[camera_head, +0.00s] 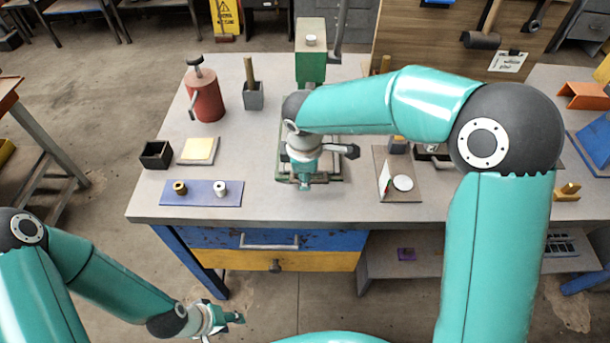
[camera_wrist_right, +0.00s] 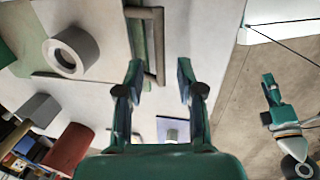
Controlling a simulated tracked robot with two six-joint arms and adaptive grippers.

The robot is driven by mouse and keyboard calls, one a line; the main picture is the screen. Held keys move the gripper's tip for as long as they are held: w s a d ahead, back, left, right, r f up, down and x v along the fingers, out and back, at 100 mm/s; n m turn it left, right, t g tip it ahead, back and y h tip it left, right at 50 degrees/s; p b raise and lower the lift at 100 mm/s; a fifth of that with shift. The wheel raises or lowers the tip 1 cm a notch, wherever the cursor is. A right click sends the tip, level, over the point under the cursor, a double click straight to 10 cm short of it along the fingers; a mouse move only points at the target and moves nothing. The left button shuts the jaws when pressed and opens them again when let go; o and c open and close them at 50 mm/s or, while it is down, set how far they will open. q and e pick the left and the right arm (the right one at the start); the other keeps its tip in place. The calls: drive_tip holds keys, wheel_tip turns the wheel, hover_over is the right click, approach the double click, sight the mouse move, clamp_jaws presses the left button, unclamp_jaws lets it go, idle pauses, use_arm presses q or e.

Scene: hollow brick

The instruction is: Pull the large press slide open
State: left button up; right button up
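The green press (camera_head: 311,66) stands at the back middle of the bench; my right arm covers much of it. Its low green base with the slide (camera_head: 325,180) lies in front, partly hidden by my right gripper (camera_head: 306,184), which points down over it. In the right wrist view, a grey-brown U-shaped handle (camera_wrist_right: 160,45) sits beside a green strip. My right gripper (camera_wrist_right: 158,78) is open there, with the handle's end near the gap between its fingertips; I cannot tell whether they touch. My left gripper (camera_head: 232,319) hangs low in front of the bench, away from the press; its finger opening is unclear.
A blue tray (camera_head: 205,200) with two small rings lies left of the press base. A red can (camera_head: 205,98) and a grey holder (camera_head: 253,97) stand behind it. A board with a white disc (camera_head: 403,183) lies right. Drawers (camera_head: 270,240) are under the bench.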

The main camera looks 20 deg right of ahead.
wheel_tip(320, 180, up, 10)
drive_tip(key=s, duration=0.2)
drive_tip(key=shift+a, duration=0.3)
idle(0.3)
